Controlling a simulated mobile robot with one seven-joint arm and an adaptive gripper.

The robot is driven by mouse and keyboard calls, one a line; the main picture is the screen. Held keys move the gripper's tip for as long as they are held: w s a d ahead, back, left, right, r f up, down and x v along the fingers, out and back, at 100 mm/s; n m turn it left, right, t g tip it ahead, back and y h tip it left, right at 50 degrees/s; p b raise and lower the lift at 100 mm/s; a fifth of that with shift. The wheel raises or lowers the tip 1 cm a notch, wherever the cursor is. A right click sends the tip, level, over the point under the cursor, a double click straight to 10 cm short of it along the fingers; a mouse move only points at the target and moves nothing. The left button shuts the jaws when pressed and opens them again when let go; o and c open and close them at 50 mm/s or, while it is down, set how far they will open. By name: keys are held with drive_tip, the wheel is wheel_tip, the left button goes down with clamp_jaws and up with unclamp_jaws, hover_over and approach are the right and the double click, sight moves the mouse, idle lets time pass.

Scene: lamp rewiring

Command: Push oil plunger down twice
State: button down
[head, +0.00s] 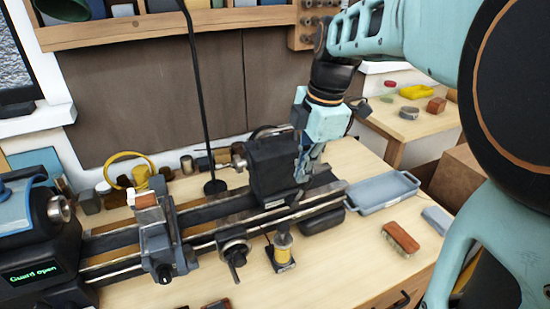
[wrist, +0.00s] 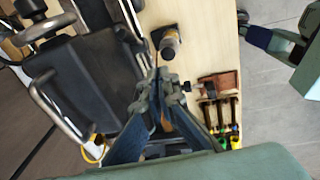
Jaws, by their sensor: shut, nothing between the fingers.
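The oil plunger looks to be the small brass-yellow cylinder with a grey top (head: 282,248) on a dark square base, standing upright on the bench in front of the lathe. It also shows in the wrist view (wrist: 169,42), just beyond my fingertips. My gripper (head: 299,178) is shut and empty, pointing down beside the lathe's black tailstock. In the head view its fingertips appear above the plunger; I cannot tell the exact gap or whether they touch. The shut fingertips also show in the wrist view (wrist: 160,80).
The black tailstock (head: 272,165) and the lathe rails stand close to my gripper. A grey tray (head: 382,190) and a brown brush (head: 401,239) lie to the right. A handwheel (head: 234,250) is left of the plunger.

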sight(284, 226)
drive_tip(key=shift+s+a+f+n, duration=0.35)
drive_tip(key=shift+s+a, duration=0.15)
drive_tip(key=shift+s, duration=0.1)
drive_tip(key=f, duration=0.4)
drive_tip(key=a+f+p, duration=0.1)
drive_tip(key=f, duration=0.4)
drive_tip(key=w+a+f, duration=0.1)
drive_tip(key=f, duration=0.3)
drive_tip(key=shift+f+p, duration=0.35)
drive_tip(key=shift+f, duration=0.05)
drive_tip(key=shift+a, duration=0.1)
